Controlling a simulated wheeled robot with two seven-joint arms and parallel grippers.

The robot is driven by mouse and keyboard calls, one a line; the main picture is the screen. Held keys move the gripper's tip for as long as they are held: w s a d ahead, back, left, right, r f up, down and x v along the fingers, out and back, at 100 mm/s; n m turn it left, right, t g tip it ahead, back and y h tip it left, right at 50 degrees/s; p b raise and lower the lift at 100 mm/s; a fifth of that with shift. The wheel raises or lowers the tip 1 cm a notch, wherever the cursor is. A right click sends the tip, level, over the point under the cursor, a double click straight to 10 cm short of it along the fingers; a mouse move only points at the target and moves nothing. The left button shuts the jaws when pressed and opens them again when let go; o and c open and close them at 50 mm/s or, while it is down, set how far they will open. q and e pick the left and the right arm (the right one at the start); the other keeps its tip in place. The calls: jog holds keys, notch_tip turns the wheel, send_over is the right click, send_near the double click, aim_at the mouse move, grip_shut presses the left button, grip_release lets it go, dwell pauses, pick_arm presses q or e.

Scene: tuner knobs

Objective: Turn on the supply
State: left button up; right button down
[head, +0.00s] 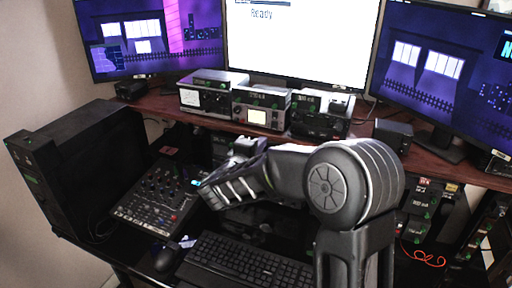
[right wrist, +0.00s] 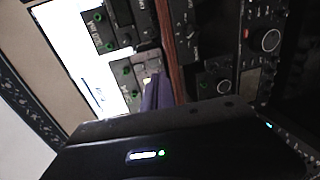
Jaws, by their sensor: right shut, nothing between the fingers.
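Several boxy instruments with knobs and green marks stand on the wooden shelf: a left unit (head: 205,98), a middle unit with a small lit screen (head: 262,112) and a dark right unit (head: 318,122). Labels are too small to tell which is the supply. More dark units (head: 416,205) with an orange cable sit under the shelf at right. My right gripper (head: 200,184) is shut and empty, in front of the shelf near the mixer. The right wrist view shows instrument panels with a large round knob (right wrist: 265,40), partly hidden by my gripper body. My left gripper is out of view.
A mixer (head: 157,196) lies below my right gripper, with a keyboard (head: 245,264) and mouse (head: 166,258) in front. A black computer case (head: 85,165) stands at left. Three monitors, the middle one white (head: 300,50), stand behind. My right arm hides part of the desk.

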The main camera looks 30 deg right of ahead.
aim_at(274, 129)
jog(key=p+x, duration=0.1)
jog(key=x, duration=0.7)
jog(key=shift+w+d+f, duration=0.1)
jog(key=shift+w+d, duration=0.05)
jog(key=shift+d, duration=0.2)
